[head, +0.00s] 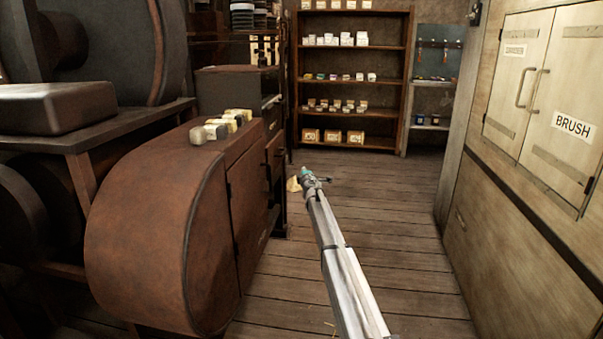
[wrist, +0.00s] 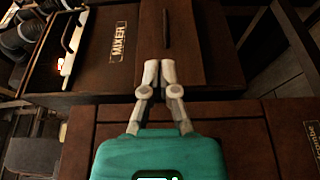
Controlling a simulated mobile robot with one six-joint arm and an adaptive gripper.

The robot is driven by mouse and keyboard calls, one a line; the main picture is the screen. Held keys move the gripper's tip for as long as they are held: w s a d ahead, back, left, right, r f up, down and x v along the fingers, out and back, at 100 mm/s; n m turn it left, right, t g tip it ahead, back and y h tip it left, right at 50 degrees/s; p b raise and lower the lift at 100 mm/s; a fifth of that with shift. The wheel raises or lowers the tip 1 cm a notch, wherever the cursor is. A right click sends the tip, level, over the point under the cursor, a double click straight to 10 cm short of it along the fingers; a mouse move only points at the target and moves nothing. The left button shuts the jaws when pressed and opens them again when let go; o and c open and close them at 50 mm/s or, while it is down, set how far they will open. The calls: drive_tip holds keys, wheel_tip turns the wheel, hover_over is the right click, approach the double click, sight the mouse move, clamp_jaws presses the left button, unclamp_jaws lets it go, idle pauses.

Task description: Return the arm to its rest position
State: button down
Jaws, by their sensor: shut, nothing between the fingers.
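My arm (head: 343,268) stretches from the bottom of the head view up toward the middle, over the floor. My gripper (head: 313,181) is at its far end, small in that view, right of the brown cabinet. In the wrist view my gripper (wrist: 159,70) shows two pale fingers with their tips together and nothing between them, above its teal body (wrist: 158,155). Brown panelled furniture with a MIXER label (wrist: 118,42) lies beyond the fingers. No touch with it shows.
A rounded brown cabinet (head: 160,220) with several small blocks (head: 222,124) on top stands at left. Pale cupboards with a BRUSH label (head: 573,127) line the right. A shelf of boxes (head: 352,78) stands at the back. The plank floor (head: 390,205) between is mostly clear.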

drive_tip(key=s+d+f+m+g+h, duration=0.3)
drive_tip(key=s+d+m, duration=0.3)
drive_tip(key=s, duration=0.5)
drive_tip(key=s+d+f+m+g+h+p, duration=0.1)
drive_tip(key=s+d+f+m+g+h, duration=0.25)
drive_tip(key=s+d, duration=0.55)
drive_tip(key=s+d+f+m+g+h, duration=0.25)
drive_tip(key=s+d+m, duration=0.3)
drive_tip(key=s, duration=0.75)
drive_tip(key=s+a+f+m+g+y, duration=0.1)
drive_tip(key=s+f+m+g+y, duration=0.15)
drive_tip(key=s, duration=0.95)
drive_tip(key=s+a+f+m+g+y+p, duration=0.1)
drive_tip(key=s+a+f+g+y, duration=0.2)
drive_tip(key=s, duration=0.9)
drive_tip(key=s+f+m+g+y, duration=0.15)
drive_tip(key=s+g, duration=0.25)
drive_tip(key=s, duration=0.8)
wheel_tip(320, 180, up, 37)
drive_tip(key=p, duration=3.7)
drive_tip(key=shift+w+t+h+p, duration=0.25)
drive_tip(key=shift+t+h+p, duration=0.1)
drive_tip(key=shift+h+p, duration=0.05)
drive_tip(key=shift+a+r, duration=0.1)
drive_tip(key=shift+a, duration=0.05)
